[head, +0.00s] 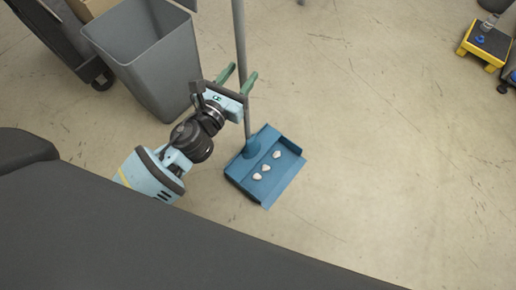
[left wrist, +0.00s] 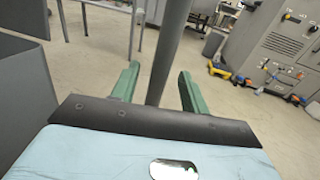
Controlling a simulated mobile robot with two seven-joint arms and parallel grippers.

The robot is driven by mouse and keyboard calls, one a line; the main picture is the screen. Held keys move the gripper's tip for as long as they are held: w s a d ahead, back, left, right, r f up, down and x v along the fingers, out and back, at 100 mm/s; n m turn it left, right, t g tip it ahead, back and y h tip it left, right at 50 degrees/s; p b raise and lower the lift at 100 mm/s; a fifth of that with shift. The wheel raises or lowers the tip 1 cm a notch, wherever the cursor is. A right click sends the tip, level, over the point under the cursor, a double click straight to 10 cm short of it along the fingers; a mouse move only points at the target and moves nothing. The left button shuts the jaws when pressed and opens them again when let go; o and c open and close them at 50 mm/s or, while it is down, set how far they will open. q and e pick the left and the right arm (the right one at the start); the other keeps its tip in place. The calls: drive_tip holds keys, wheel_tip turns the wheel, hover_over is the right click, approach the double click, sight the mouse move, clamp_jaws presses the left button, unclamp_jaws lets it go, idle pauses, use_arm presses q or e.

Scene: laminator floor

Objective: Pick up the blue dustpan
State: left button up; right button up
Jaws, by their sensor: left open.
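The blue dustpan (head: 280,174) lies on the floor in the head view, with three small whitish pieces in its pan. Its long grey handle (head: 239,30) rises upright from the back of the pan. My left gripper (head: 243,71) is at the handle, well above the pan, with its green fingers open. In the left wrist view the handle (left wrist: 168,50) stands between the two spread fingers, with a gap to each side. The pan is out of the left wrist view. My right gripper is not in view.
A grey bin (head: 150,60) stands close to the left of my left arm, with a dark wheeled item beyond it. A yellow-edged platform (head: 487,42) with a bottle is at the far right. The floor right of the dustpan is clear. Grey cabinets (left wrist: 280,45) show in the left wrist view.

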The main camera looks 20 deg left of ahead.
use_arm(q)
drive_tip(key=shift+w+d+f+b, duration=0.1)
drive_tip(key=shift+w+d+b, duration=0.1)
drive_tip(key=shift+w, duration=0.7)
drive_tip(key=shift+w+d+b, duration=0.1)
drive_tip(key=shift+w+b, duration=0.1)
drive_tip(key=shift+w, duration=0.65)
drive_tip(key=shift+c, duration=0.2)
clamp_jaws()
